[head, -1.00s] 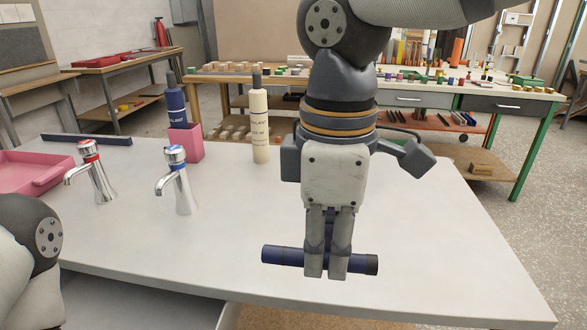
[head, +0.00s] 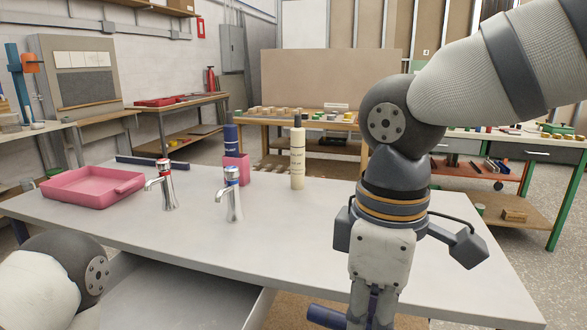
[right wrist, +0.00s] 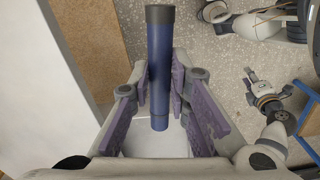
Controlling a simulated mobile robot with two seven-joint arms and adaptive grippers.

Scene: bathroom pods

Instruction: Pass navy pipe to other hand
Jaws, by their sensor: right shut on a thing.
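The navy pipe (head: 327,316) shows at the bottom edge of the head view, partly cut off. My right gripper (head: 371,318) points down and is shut around it, in front of the counter's front edge. In the right wrist view the pipe (right wrist: 160,65) runs lengthwise between the purple pads of my right gripper (right wrist: 160,95), its dark end pointing up. My left gripper (right wrist: 249,77) appears small at the right of the right wrist view, apart from the pipe; its finger opening is too small to tell. The head view shows only a left arm link.
The counter (head: 290,245) holds a pink tray (head: 95,186), a red-topped tap (head: 167,188), a blue-topped tap (head: 232,195), a pink cup (head: 237,170), a navy bottle (head: 231,142) and a cream bottle (head: 298,158). A dark navy bar (head: 150,162) lies at the back edge.

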